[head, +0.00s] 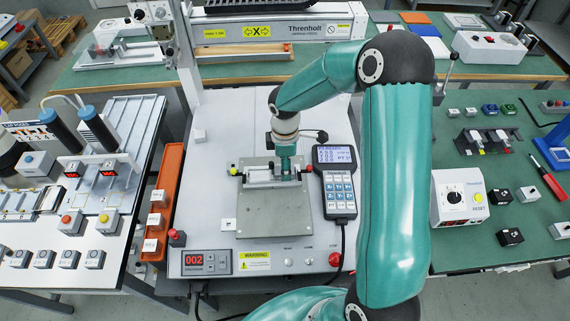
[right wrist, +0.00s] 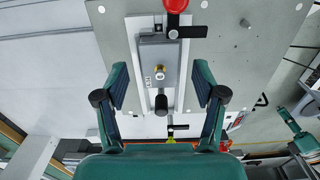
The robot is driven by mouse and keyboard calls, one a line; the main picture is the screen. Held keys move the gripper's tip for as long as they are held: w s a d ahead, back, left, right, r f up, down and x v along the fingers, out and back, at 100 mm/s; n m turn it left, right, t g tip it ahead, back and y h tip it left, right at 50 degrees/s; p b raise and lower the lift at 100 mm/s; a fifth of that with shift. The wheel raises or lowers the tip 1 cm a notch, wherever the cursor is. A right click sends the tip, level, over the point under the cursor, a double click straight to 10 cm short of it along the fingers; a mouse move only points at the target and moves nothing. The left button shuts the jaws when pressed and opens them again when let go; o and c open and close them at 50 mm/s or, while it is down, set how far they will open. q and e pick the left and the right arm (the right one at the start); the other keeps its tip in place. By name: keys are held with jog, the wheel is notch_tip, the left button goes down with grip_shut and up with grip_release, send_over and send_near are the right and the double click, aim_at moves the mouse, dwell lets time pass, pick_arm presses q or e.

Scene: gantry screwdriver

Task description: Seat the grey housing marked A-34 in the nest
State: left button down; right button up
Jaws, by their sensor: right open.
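A grey housing (right wrist: 149,57) with a brass-coloured round insert lies at the pale nest (right wrist: 131,35) on the grey fixture plate (head: 268,222). Its small white label is too small to read, and I cannot tell whether it sits fully down. My right gripper (right wrist: 162,86) is open, its two fingers apart on either side of the housing's near part, with visible gaps. In the head view the right gripper (head: 286,168) is over the nest and hides much of it.
A red-knobbed clamp (right wrist: 175,6) stands at one end of the nest and a dark knob (right wrist: 161,103) at the other. A handheld pendant (head: 337,183) lies right of the plate. An orange tray (head: 168,185) with white-labelled blocks is at the left.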

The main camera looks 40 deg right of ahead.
notch_tip(320, 180, up, 11)
dwell(0.4)
dwell(0.4)
